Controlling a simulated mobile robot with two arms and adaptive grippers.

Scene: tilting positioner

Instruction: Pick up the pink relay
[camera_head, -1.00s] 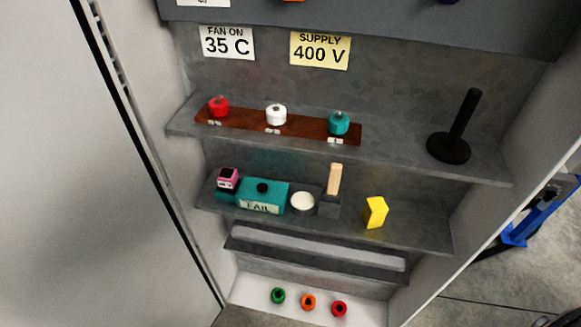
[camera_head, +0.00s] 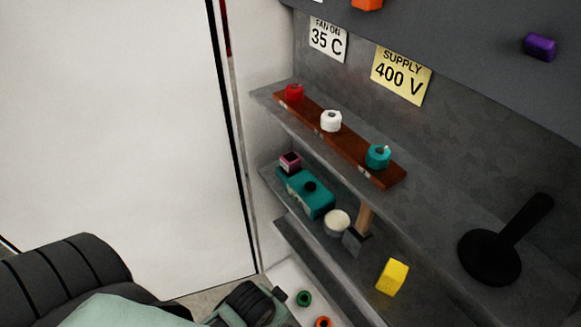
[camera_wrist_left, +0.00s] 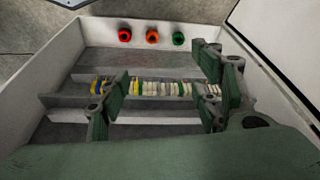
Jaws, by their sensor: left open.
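The pink relay (camera_head: 290,160) is a small pink and black block at the far left end of the middle shelf (camera_head: 320,240) in the head view. It sits right beside a teal box (camera_head: 308,195) with a black knob, and its lower part is partly hidden. My left arm comes in at the bottom left of the head view, low and apart from the relay. In the left wrist view my left gripper (camera_wrist_left: 160,88) is open, with nothing between its fingers. The relay cannot be made out in the wrist view. My right gripper is not in view.
A white cup (camera_head: 337,222), a wooden-handled tool (camera_head: 358,235) and a yellow block (camera_head: 392,277) share the shelf. The upper shelf overhangs it, with a brown strip (camera_head: 350,150) of coloured knobs and a black stand (camera_head: 490,257). The cabinet's side wall (camera_head: 270,75) is close left.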

